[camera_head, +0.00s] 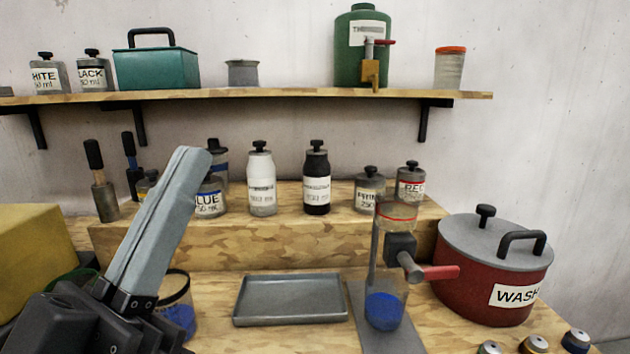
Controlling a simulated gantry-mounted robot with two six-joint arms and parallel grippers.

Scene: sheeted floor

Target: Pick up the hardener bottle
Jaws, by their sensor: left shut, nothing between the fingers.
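Two tall bottles with black stoppers stand upright on the raised wooden step: a white one (261,170) and a black one (316,180). Their small labels are too blurred to read, so I cannot tell which is the hardener bottle. My left gripper (188,158) rises from the lower left, its long grey fingers shut with nothing between them. In the picture it lies left of both bottles, apart from them, and partly covers the blue jar (209,201). My right gripper is not in view.
A grey tray (290,318) lies empty on the lower bench. A stand with a tap (400,250) over a blue-filled cup (384,310) and a red WASH pot (485,290) are at the right. Several small jars flank the bottles. A shelf (300,94) hangs above.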

